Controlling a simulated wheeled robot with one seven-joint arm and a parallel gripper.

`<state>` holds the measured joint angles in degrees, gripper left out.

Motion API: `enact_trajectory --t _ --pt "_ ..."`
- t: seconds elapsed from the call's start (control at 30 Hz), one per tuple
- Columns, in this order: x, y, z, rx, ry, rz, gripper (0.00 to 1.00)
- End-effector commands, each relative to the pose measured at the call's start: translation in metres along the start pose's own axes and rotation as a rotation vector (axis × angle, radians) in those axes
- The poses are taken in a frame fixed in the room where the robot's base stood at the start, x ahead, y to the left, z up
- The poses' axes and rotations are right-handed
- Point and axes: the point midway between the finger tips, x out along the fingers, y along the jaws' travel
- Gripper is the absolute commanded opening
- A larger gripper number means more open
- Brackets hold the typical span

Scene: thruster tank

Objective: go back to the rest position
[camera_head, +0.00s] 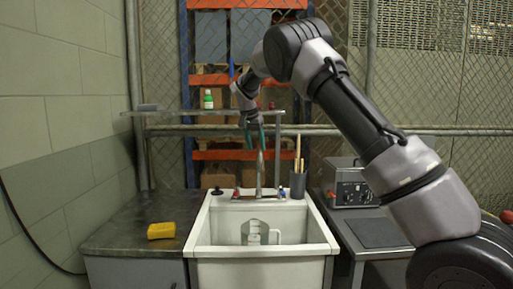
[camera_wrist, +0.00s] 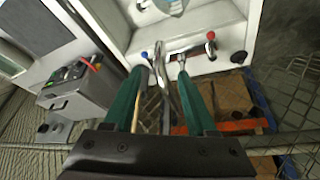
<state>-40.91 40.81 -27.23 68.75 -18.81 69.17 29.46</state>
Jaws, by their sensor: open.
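My gripper (camera_head: 254,143) hangs pointing down in the air above the back of the white sink (camera_head: 262,272), close to the top of the metal faucet (camera_head: 260,175) in the picture. In the wrist view, its two green fingers (camera_wrist: 162,78) are apart, with nothing held between them. The faucet (camera_wrist: 160,65) shows between and beyond the fingers, and I cannot tell the exact gap. My arm reaches in from the right and is bent at a raised elbow.
A clear jug (camera_head: 254,232) stands in the sink. A yellow sponge (camera_head: 161,230) lies on the left counter (camera_head: 120,232). A dark cup with sticks (camera_head: 298,185) stands at the sink's back right. A metal device (camera_head: 350,186) sits on the right. A shelf (camera_head: 205,112) crosses behind my gripper.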

Motion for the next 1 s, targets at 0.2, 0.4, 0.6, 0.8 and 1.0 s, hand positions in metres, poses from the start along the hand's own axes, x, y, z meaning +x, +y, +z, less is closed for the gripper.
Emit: enact_trajectory --t 0.2,0.4,0.6,0.8,1.0 --pt "-0.012 0.019 -0.008 0.017 -0.016 -0.018 0.57" --pt "-0.062 0.098 -0.02 0.064 -0.078 -0.109 0.57" --pt "-0.119 0.184 -0.003 0.085 -0.116 -0.224 0.57" --pt "-0.169 0.26 0.04 0.08 -0.104 -0.328 0.57" --pt "-0.203 0.322 0.103 0.055 -0.052 -0.403 0.57"
